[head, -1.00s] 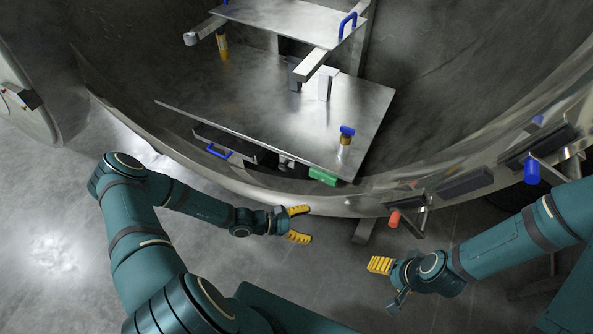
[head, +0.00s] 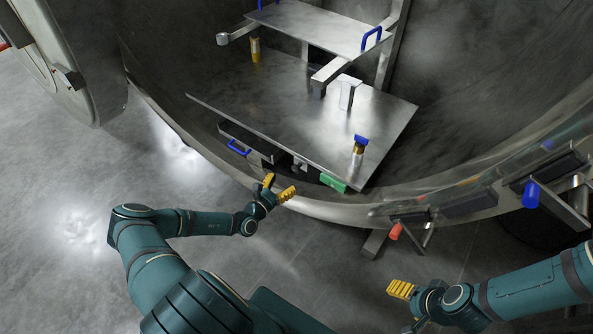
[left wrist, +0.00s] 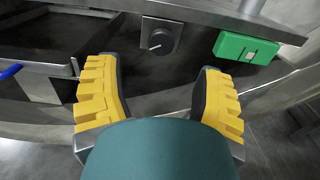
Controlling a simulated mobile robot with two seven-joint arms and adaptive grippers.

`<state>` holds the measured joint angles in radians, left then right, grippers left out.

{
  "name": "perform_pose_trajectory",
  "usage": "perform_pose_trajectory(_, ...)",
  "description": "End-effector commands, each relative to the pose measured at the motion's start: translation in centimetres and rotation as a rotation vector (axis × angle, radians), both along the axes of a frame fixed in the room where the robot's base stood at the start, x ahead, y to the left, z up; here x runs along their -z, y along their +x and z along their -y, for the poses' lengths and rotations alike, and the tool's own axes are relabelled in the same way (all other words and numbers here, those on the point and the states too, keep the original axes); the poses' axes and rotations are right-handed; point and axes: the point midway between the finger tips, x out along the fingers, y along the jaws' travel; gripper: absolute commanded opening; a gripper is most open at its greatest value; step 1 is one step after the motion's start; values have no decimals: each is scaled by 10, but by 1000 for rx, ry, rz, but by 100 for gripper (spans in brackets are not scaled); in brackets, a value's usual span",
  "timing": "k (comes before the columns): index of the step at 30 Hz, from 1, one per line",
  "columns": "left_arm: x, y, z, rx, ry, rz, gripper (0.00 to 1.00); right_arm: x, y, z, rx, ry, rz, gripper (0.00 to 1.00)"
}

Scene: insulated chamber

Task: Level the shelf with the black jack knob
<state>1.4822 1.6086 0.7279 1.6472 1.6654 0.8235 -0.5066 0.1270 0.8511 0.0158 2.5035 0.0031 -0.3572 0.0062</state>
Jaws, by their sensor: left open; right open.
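The black jack knob (left wrist: 160,40) is a round dark dial with a pale mark, on a small grey plate beneath the shelf's front edge in the left wrist view. The metal shelf (head: 300,115) lies inside the round chamber and looks slanted in the head view; its true tilt is hard to judge. My left gripper (head: 277,187) is open and empty at the chamber rim, pointing at the shelf front. In the left wrist view its yellow fingers (left wrist: 160,75) stand apart, short of the knob and either side of it. My right gripper (head: 400,289) is outside the rim, well away from the shelf.
A green block (left wrist: 247,48) sits right of the knob; a drawer with a blue handle (head: 239,148) is to the left. A blue-topped post (head: 358,150) stands on the shelf. The curved chamber rim (head: 330,212) runs below. A red-ended lever (head: 396,231) is at right.

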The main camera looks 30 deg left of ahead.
Motion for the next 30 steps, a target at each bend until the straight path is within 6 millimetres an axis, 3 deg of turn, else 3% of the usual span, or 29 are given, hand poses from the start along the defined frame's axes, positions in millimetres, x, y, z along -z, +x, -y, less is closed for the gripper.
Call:
perform_pose_trajectory(6, 2, 43, 4, 2, 2, 1, 68, 10, -3, 0, -5, 2, -7, 69)
perform_pose_trajectory(12, 1, 70, 6, 2, 1, 0, 68, 16, -5, -1, -9, 2, -11, 69)
perform_pose_trajectory(26, 0, 81, 7, 2, 1, -1, 68, 17, -6, -1, -9, 2, -13, 69)
perform_pose_trajectory(29, 0, 80, 6, 2, 1, -1, 38, 17, -6, -1, -9, 2, -13, 69)
perform_pose_trajectory(30, 0, 80, 6, 2, 1, -1, 24, 17, -6, -1, -9, 2, -13, 69)
